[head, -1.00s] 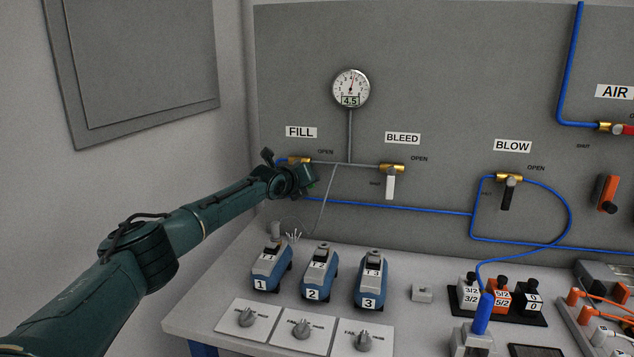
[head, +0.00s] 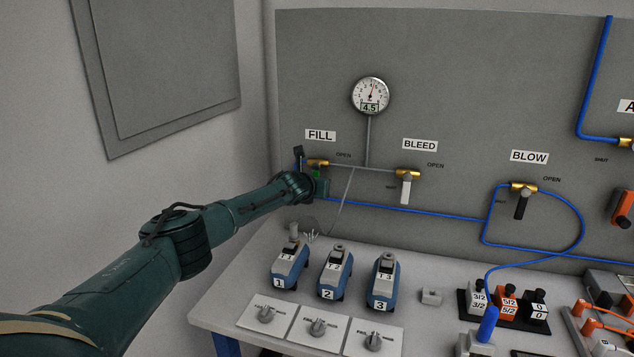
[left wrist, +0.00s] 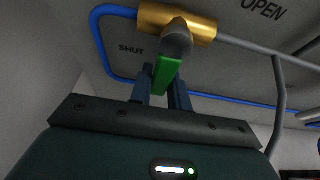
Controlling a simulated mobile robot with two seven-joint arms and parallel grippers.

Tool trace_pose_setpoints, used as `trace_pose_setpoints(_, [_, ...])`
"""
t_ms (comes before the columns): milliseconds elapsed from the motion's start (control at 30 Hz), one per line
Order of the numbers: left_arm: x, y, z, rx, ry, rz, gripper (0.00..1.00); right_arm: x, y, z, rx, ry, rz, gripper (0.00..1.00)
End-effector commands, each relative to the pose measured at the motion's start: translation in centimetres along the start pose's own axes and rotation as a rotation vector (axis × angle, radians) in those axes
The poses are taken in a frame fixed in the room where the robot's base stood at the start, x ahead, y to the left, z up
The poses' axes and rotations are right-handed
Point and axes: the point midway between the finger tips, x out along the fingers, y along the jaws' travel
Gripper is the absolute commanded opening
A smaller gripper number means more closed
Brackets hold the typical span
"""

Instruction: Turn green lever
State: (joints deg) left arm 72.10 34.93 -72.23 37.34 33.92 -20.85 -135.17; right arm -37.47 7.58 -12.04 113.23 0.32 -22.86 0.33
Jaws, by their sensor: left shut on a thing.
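The green lever (left wrist: 166,72) hangs down from the brass FILL valve (left wrist: 178,22) in the left wrist view. My left gripper (left wrist: 166,88) is shut on the lever, one dark finger on each side of it. The lever points down, slightly toward the SHUT mark side and away from OPEN. In the head view the FILL valve (head: 317,163) sits under the FILL label, and a bit of the green lever (head: 316,173) shows behind my left gripper (head: 312,182). My right gripper is in neither view.
The BLEED valve (head: 407,175) with a white lever is to the right, then the BLOW valve (head: 523,187) with a black lever. Several numbered blue units (head: 335,272) stand on the bench below. A blue hose (head: 430,211) runs along the panel.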

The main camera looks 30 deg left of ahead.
Motion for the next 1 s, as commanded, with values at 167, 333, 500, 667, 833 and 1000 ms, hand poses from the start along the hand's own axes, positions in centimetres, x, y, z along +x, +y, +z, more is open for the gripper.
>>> trace_pose_setpoints(167, [0.03, 0.1, -0.12, 0.011, 0.001, 0.004, 0.0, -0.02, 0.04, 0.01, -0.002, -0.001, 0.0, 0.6])
trace_pose_setpoints(333, [0.04, 0.11, -0.15, 0.013, 0.001, 0.004, 0.0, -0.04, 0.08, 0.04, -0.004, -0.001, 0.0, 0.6])
trace_pose_setpoints(500, [0.04, 0.11, -0.16, 0.012, 0.002, 0.004, 0.27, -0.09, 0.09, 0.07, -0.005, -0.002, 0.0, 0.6])
trace_pose_setpoints(667, [0.03, 0.1, -0.11, 0.01, 0.001, 0.003, 0.4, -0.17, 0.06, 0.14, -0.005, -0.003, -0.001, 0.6])
trace_pose_setpoints(833, [0.02, 0.08, -0.07, 0.008, 0.001, 0.003, 0.4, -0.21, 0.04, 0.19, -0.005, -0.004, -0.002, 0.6])
trace_pose_setpoints(1000, [-0.2, 0.1, -0.09, 0.008, 0.002, 0.003, 0.4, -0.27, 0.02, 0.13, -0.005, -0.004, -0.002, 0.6])
